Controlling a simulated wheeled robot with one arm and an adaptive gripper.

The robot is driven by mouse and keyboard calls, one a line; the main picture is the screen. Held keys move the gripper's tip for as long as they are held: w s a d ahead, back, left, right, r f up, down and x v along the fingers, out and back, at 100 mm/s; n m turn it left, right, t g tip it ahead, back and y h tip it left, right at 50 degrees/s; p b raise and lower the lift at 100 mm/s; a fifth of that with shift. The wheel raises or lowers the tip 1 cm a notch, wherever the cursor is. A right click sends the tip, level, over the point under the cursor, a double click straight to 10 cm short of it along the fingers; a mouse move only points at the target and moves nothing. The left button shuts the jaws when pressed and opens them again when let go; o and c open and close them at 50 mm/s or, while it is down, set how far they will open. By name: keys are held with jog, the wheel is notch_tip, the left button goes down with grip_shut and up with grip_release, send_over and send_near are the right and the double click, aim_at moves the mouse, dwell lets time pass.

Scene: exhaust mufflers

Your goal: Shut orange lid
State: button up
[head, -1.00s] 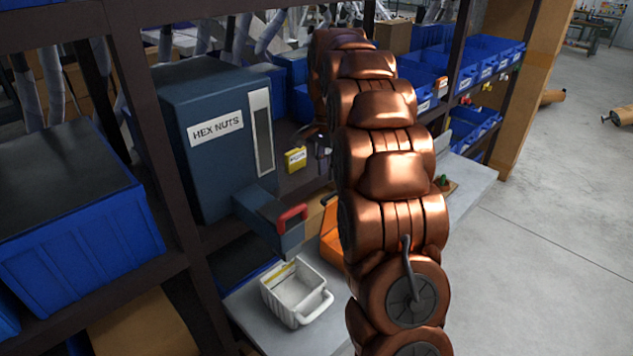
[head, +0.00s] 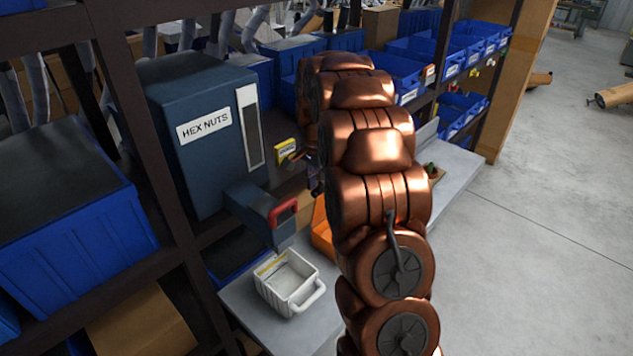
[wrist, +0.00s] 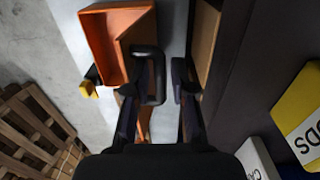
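An orange container (wrist: 103,47) lies at the upper left in the wrist view, its inside exposed. I cannot clearly separate its lid from its body. A dark loop-shaped handle (wrist: 157,78) is beside its right side, near my left fingertip. More orange shows low between my fingers, partly hidden. In the head view the orange container (head: 321,231) is mostly hidden behind my arm. My gripper (wrist: 163,78) is open, with a gap between its fingers and nothing clearly held. In the head view only a dark piece of my gripper (head: 314,172) shows beside the arm.
A blue-grey HEX NUTS dispenser (head: 193,115) with a red-edged spout stands left of my arm. A white bin (head: 287,283) sits below it on the grey bench (head: 240,308). A yellow box (wrist: 304,112) is close to the right in the wrist view.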

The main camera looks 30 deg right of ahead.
grip_shut()
dwell(0.6)
